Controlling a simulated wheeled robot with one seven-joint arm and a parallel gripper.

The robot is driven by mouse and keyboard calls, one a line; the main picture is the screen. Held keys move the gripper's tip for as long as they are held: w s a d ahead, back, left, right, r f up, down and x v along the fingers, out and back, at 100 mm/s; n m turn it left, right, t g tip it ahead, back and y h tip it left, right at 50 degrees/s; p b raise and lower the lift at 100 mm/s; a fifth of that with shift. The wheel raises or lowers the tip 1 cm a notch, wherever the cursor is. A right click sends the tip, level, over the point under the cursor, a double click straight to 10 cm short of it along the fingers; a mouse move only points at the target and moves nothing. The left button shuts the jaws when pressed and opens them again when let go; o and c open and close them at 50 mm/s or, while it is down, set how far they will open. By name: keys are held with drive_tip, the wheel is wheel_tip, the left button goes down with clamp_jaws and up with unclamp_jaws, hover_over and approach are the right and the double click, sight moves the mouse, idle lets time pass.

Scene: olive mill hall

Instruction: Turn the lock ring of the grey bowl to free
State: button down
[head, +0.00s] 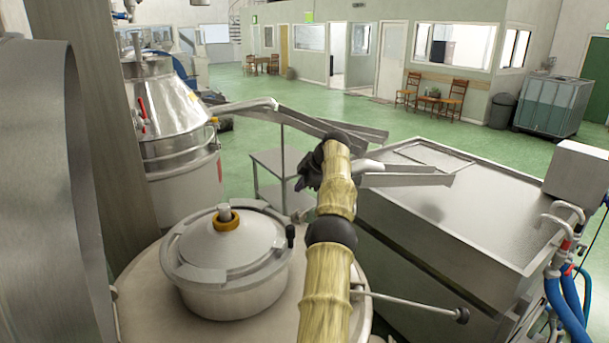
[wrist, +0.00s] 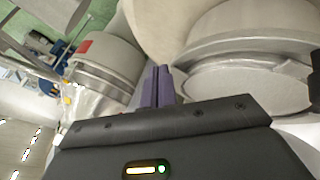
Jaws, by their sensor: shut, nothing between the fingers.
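The grey bowl (head: 226,295) stands on a round pale top at the lower left of the head view, with a domed lid (head: 200,248) on it. A grey ring (head: 178,270) runs around the lid's edge, with a short black-tipped handle (head: 290,236) at its right. The lid's centre has a pale knob with an orange-brown collar (head: 228,222). My gripper (head: 305,172) is beyond and above the bowl to the right, apart from it. In the wrist view its purple fingers (wrist: 158,76) are shut and empty. A pale round body (wrist: 245,88), probably the bowl, is right of them.
A steel conical vessel (head: 165,100) stands behind left. A metal chute (head: 270,108) and a large steel tank (head: 455,205) lie behind and right. A thin rod with a dark knob (head: 462,315) sticks out right of the round top. Green floor (head: 330,110) is open farther back.

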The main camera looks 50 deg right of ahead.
drive_tip(key=shift+s+d+r+p, duration=0.5)
drive_tip(key=shift+r+p, duration=0.15)
drive_tip(key=shift+r, duration=0.1)
drive_tip(key=shift+w+a, duration=0.1)
drive_tip(key=shift+a, duration=0.05)
